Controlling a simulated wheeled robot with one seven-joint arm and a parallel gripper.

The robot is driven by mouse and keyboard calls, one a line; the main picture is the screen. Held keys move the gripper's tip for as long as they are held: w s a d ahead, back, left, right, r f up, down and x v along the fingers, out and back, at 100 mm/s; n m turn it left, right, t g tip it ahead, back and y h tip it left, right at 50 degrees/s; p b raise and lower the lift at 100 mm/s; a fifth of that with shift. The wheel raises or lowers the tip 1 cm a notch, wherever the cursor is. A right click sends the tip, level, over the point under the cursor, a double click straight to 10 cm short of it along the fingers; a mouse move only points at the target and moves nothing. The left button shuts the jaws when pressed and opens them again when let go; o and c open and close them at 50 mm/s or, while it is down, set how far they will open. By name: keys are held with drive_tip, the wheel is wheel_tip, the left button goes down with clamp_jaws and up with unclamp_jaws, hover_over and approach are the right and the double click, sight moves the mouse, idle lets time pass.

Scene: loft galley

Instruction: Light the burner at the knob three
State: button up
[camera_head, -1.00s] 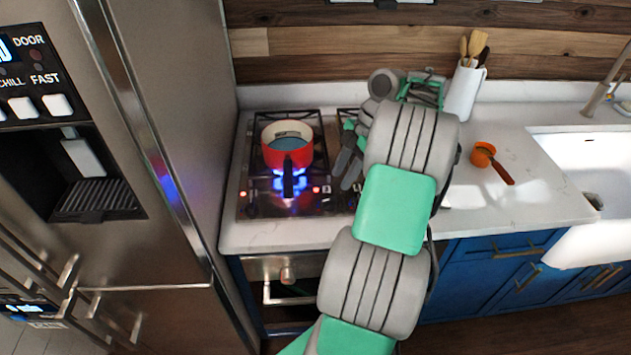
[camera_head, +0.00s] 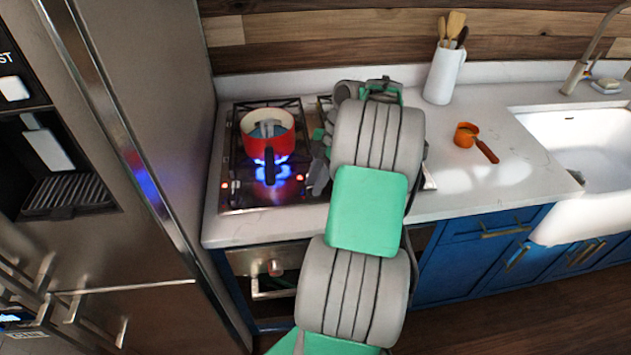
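The stainless gas cooktop (camera_head: 240,197) is set in the white counter at the left. A blue flame (camera_head: 271,171) burns under the red pot (camera_head: 262,145) on its left side. My arm covers the right part of the cooktop. My gripper (camera_head: 318,178) points down over the cooktop, right of the pot, near the front strip. Its fingers are small and partly hidden by my arm, so their opening and any contact are unclear.
A steel fridge (camera_head: 150,120) stands close on the left. An orange measuring cup (camera_head: 466,135) lies on the counter right of my arm. A white utensil jug (camera_head: 443,75) stands behind it. The white sink (camera_head: 575,135) is at the right. An oven handle (camera_head: 272,292) juts out below the cooktop.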

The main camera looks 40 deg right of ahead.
clamp_jaws()
drive_tip(key=m+b, duration=0.1)
drive_tip(key=m+t+b, duration=0.1)
drive_tip(key=shift+s+f+m, duration=0.1)
drive_tip(key=shift+f+m, duration=0.1)
drive_tip(key=shift+m, duration=0.1)
drive_tip(key=shift+a+r+m+t+h+b, duration=0.1)
drive_tip(key=shift+m+t+h+b, duration=0.1)
drive_tip(key=shift+m, duration=0.35)
drive_tip(key=shift+r+m+t+h+b, duration=0.1)
drive_tip(key=shift+m+h, duration=0.1)
drive_tip(key=shift+m, duration=0.35)
drive_tip(key=shift+o, duration=1.7)
unclamp_jaws()
